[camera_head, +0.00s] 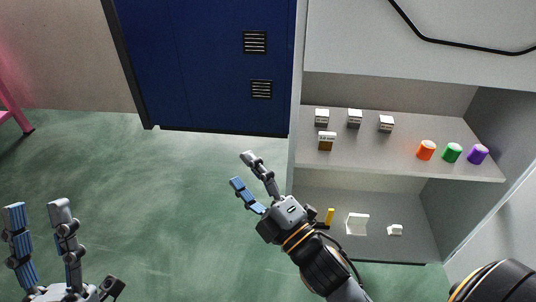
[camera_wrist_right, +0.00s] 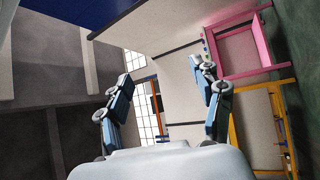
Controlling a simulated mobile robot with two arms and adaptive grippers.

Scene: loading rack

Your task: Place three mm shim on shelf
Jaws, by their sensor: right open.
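On the upper shelf (camera_head: 390,157) of the rack stand several small white-topped blocks with labels. One block with a brown front (camera_head: 326,143) stands forward of a left block (camera_head: 321,117), a middle block (camera_head: 354,117) and a right block (camera_head: 386,123). The labels are too small to read, so I cannot tell which is the three mm shim. My right gripper (camera_head: 243,169) is open and empty, left of the rack and apart from the blocks; it also shows in the right wrist view (camera_wrist_right: 160,75). My left gripper (camera_head: 38,208) is open and empty at the lower left.
Orange (camera_head: 427,150), green (camera_head: 452,152) and purple (camera_head: 478,154) pieces stand at the upper shelf's right. The lower shelf holds a yellow piece (camera_head: 329,216), a white bracket (camera_head: 357,223) and a small white piece (camera_head: 395,230). A blue cabinet (camera_head: 200,65) stands left; green floor is clear.

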